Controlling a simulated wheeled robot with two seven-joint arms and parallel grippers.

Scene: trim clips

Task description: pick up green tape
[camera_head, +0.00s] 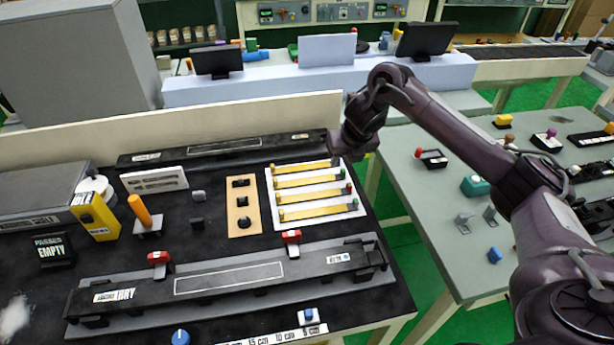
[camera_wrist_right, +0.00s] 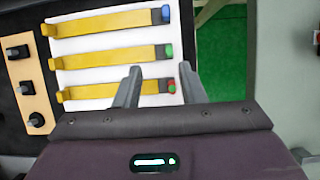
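Several yellow strips with small coloured ends lie side by side on a white board (camera_head: 309,206) on the left table. In the right wrist view, one yellow strip (camera_wrist_right: 105,60) has a green end (camera_wrist_right: 169,50). The strip above it has a blue end (camera_wrist_right: 166,15), and the one below has a red end with some green (camera_wrist_right: 171,86). A green end (camera_head: 342,174) also shows in the head view. My right gripper (camera_wrist_right: 160,68) is open and empty over the strips' right ends; in the head view it is near the board's upper right corner (camera_head: 339,152). My left gripper is not in view.
A wooden panel with black knobs (camera_head: 243,228) stands left of the board. A long black fixture with red clamps (camera_head: 230,278) lies in front. An orange cylinder (camera_head: 140,211) stands further left. A gap with green floor separates this table from the right table (camera_head: 400,150).

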